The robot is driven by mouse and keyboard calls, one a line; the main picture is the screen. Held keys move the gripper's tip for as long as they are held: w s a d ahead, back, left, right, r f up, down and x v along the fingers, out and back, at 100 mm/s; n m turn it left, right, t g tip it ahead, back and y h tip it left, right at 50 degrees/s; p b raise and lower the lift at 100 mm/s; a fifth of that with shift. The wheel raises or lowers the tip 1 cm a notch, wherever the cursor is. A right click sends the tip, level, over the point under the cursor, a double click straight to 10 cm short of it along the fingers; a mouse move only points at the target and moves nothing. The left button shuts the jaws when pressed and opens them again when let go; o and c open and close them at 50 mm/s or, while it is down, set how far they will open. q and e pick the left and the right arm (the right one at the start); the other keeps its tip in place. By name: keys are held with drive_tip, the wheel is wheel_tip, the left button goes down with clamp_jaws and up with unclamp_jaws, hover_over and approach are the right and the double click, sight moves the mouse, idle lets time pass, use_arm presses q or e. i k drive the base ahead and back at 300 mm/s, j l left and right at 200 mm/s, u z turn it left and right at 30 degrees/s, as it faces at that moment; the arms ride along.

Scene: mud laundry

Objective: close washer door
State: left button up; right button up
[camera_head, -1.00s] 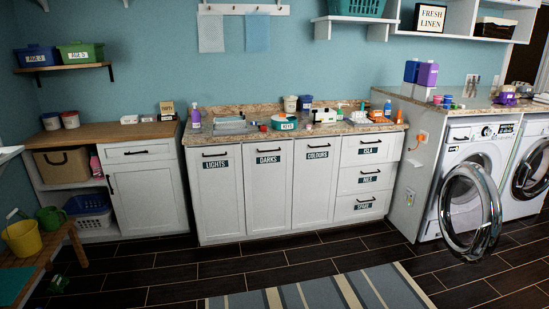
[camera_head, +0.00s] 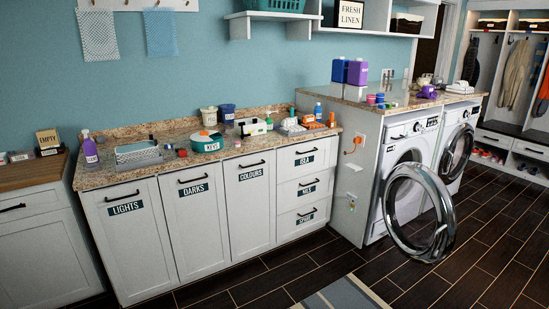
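The near washer (camera_head: 402,150) stands at the right under a stone-topped counter. Its round glass door with a chrome ring (camera_head: 419,212) is swung wide open and sticks out into the room to the front. The dark drum opening shows partly behind the door. A second front-loading machine (camera_head: 459,140) stands just beyond it, and its round door looks shut. Neither of my grippers shows in the head view, so I cannot see where they are relative to the door.
A white side panel (camera_head: 353,175) stands left of the washer. A row of white cabinets (camera_head: 203,225) labelled lights, darks and colours runs along the wall. A striped rug (camera_head: 343,296) lies in front. The dark tiled floor (camera_head: 490,235) right of the open door is clear.

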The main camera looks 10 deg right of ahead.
sight(440, 248)
drive_tip(key=i+z, duration=0.3)
drive_tip(key=z, duration=0.15)
drive_tip(key=i+j+z, duration=0.2)
drive_tip(key=z, duration=0.2)
drive_tip(key=i+j+z, duration=0.3)
drive_tip(key=z, duration=0.15)
drive_tip(key=i+j+z, duration=0.3)
drive_tip(key=z, duration=0.15)
drive_tip(key=i+j+z, duration=0.1)
drive_tip(key=i+j, duration=0.2)
drive_tip(key=i+j+z, duration=0.1)
drive_tip(key=i+j, duration=0.25)
drive_tip(key=i+j+z, duration=0.1)
drive_tip(key=i+j, duration=0.25)
drive_tip(key=i+j+z, duration=0.15)
drive_tip(key=i+j, duration=0.2)
drive_tip(key=i+j+z, duration=0.1)
drive_tip(key=i+j, duration=0.15)
drive_tip(key=j, duration=0.25)
drive_tip(key=i+j+z, duration=0.1)
drive_tip(key=i+j, duration=0.2)
drive_tip(key=j, duration=0.15)
drive_tip(key=i+j+z, duration=0.1)
drive_tip(key=i+j, duration=0.15)
drive_tip(key=j, duration=0.2)
